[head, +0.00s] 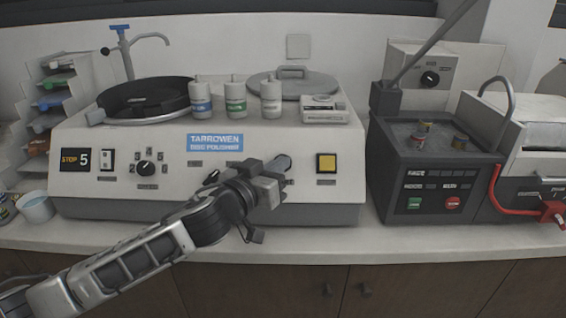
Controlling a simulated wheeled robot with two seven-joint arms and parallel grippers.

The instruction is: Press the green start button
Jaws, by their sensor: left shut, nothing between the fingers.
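A green button (414,203) sits low on the front panel of the dark machine (382,186) right of centre, left of a red button (453,203). Its label is too small to read. My left gripper (277,172) is shut and empty in front of the white disc polisher (90,190), between its blue nameplate and its yellow button. It is well to the left of the green button and apart from it. It hides part of the polisher's front panel, so I cannot tell what controls are behind it. My right gripper is not in view.
A red hose (494,190) hangs right of the dark machine. The counter front strip (350,243) is clear.

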